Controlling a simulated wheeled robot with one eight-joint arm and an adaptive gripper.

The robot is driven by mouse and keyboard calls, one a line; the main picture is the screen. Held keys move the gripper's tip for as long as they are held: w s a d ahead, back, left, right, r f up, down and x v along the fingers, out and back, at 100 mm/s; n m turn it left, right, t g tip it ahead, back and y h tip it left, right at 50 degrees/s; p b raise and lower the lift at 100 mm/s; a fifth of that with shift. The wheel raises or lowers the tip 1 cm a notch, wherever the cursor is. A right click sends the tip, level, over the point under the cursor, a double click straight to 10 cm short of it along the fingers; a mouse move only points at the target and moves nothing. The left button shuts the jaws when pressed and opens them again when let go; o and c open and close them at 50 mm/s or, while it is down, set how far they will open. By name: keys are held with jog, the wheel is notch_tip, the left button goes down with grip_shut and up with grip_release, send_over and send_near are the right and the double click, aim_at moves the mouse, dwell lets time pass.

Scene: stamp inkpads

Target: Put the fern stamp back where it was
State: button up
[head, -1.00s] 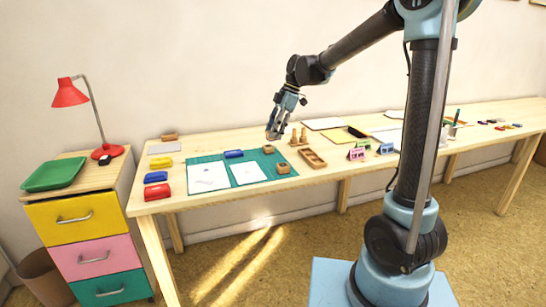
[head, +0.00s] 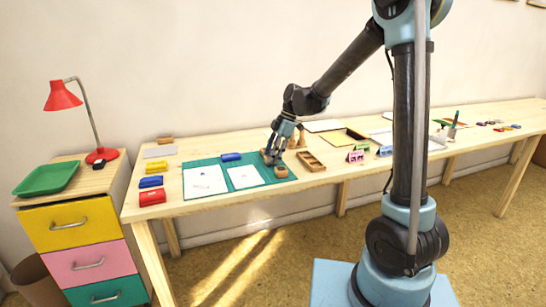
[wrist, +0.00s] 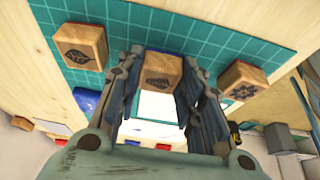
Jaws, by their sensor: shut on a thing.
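The fern stamp (wrist: 162,70), a small wooden block with a dark frond mark on its top, is between the two fingers of my gripper (wrist: 164,60), which is shut on it. In the head view my gripper (head: 272,158) is low over the right end of the green mat (head: 217,176) and mostly hides this stamp. I cannot tell whether the stamp touches the mat. A leaf-marked stamp (wrist: 82,45) stands to its left in the wrist view and a flower-marked stamp (wrist: 242,82) to its right, both apart from it.
White papers (head: 205,181) and a blue inkpad (head: 231,156) lie on the mat. A wooden compartment tray (head: 311,161) is just right of the mat. Upright wooden pieces (head: 302,136) stand behind my gripper. Yellow (head: 156,167), blue and red (head: 152,196) inkpads line the left side.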

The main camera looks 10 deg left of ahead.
jog(key=shift+f, duration=0.2)
jog(key=o, duration=0.9)
jog(key=shift+r, duration=0.15)
jog(key=v, duration=1.2)
jog(key=s+d+m+t, duration=0.2)
jog(key=s+d+m, duration=0.35)
jog(key=d, duration=0.65)
jog(key=s+d+f+m+t+h, duration=0.1)
jog(key=s+d+f+m+h, duration=0.1)
jog(key=s+d+f+m, duration=0.5)
jog(key=s+d+f+m+t+h, duration=0.1)
jog(key=s+d+f+m+h, duration=0.1)
jog(key=s+d+f+m, duration=0.5)
jog(key=s+d+m, duration=0.4)
jog(key=s+d, duration=0.3)
jog(key=d, duration=0.2)
jog(key=shift+d+f+m+t, duration=0.15)
jog(key=shift+d+m+t, duration=0.05)
jog(key=shift+m+t, duration=0.15)
